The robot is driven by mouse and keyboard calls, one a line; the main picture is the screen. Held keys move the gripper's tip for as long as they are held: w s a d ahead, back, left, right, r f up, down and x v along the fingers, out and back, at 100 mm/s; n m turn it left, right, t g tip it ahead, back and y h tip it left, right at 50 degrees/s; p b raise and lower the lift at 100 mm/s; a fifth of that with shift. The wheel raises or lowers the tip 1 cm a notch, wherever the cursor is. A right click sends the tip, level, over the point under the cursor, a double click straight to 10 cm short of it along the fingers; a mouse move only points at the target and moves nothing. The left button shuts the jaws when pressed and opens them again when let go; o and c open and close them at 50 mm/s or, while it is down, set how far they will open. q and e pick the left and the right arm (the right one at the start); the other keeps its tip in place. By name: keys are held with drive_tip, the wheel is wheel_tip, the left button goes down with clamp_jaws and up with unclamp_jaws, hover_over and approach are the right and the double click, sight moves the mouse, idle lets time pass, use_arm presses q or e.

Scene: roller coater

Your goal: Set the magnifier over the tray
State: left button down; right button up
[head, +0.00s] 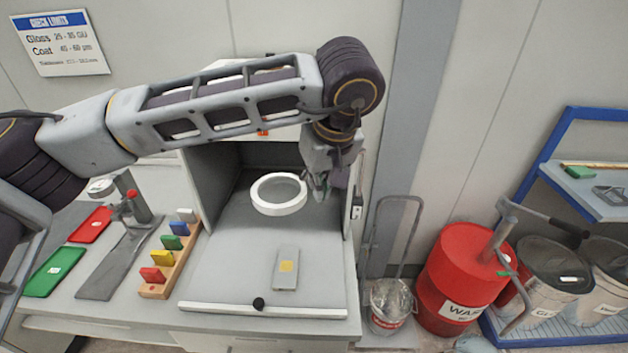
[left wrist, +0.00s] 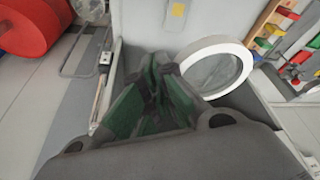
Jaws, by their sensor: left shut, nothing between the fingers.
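The magnifier (head: 279,193), a white ring around a clear greyish lens, is inside the grey booth in the head view. It also shows in the left wrist view (left wrist: 214,74). My left gripper (head: 320,192) is just right of the ring, near the booth's right wall. Its green-padded fingers (left wrist: 160,88) are shut and empty, and look apart from the ring. A small grey plate with a yellow square (head: 287,268) lies in front of the magnifier. A red tray (head: 91,224) and a green tray (head: 54,271) lie at the left. I cannot tell which is the task's tray. My right gripper is not in view.
The booth's side walls (head: 212,183) and white front bar (head: 262,311) bound its floor. A wooden rack (head: 185,255) of coloured pieces stands left. A red drum (head: 465,278) and blue shelf (head: 540,185) stand right. The booth floor around the plate is clear.

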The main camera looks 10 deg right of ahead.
use_arm(q)
drive_tip(key=b+v, duration=0.1)
drive_tip(key=v, duration=0.9)
drive_tip(key=shift+s, duration=0.4)
drive_tip(key=shift+s+d, duration=0.1)
